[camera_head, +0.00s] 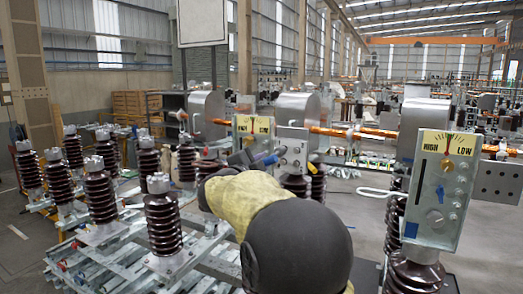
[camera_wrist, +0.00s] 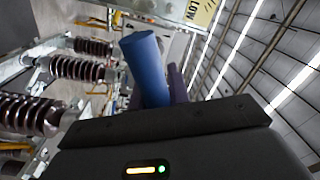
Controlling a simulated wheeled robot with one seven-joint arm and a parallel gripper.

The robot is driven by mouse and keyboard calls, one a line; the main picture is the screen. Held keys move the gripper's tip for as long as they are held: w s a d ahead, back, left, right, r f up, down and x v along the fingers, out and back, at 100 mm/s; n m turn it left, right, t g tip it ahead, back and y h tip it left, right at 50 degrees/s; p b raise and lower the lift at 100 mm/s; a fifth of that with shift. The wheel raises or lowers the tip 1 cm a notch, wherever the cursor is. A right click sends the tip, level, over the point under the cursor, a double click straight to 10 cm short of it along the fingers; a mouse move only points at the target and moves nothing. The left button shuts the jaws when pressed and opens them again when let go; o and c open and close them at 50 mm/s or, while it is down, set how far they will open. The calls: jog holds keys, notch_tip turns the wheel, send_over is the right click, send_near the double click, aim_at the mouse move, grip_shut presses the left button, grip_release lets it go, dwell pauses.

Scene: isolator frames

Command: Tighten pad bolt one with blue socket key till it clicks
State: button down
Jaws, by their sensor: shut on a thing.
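My gripper (camera_head: 248,158) reaches forward past my yellow-sleeved arm in the head view, near a metal panel (camera_head: 291,152) with small round fittings. It is shut on the blue socket key (camera_wrist: 146,66). In the wrist view the key is a blue cylinder standing out beyond the gripper body, with a dark purple finger beside it. In the head view only a small blue part of the key (camera_head: 269,160) shows. I cannot tell which fitting is pad bolt one, or whether the key touches any bolt.
A gauge panel marked HIGH and LOW (camera_head: 448,146) stands close on the right, with another gauge plate (camera_head: 253,126) behind my gripper. Brown ribbed insulators (camera_head: 104,205) stand on a metal frame at left. Open floor (camera_head: 355,205) lies between the insulators and the right panel.

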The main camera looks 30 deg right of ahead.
dwell(0.3)
jog(key=shift+s+a+r, duration=0.1)
jog(key=shift+s+a, duration=0.05)
jog(key=shift+a, duration=0.05)
jog(key=s+a+p, duration=0.2)
jog(key=shift+a+r+n+p, duration=0.1)
jog(key=shift+a+n+p, duration=0.2)
jog(key=shift+p, duration=0.1)
jog(key=shift+s+a, duration=0.1)
jog(key=shift+s, duration=0.05)
jog(key=shift+f, duration=0.2)
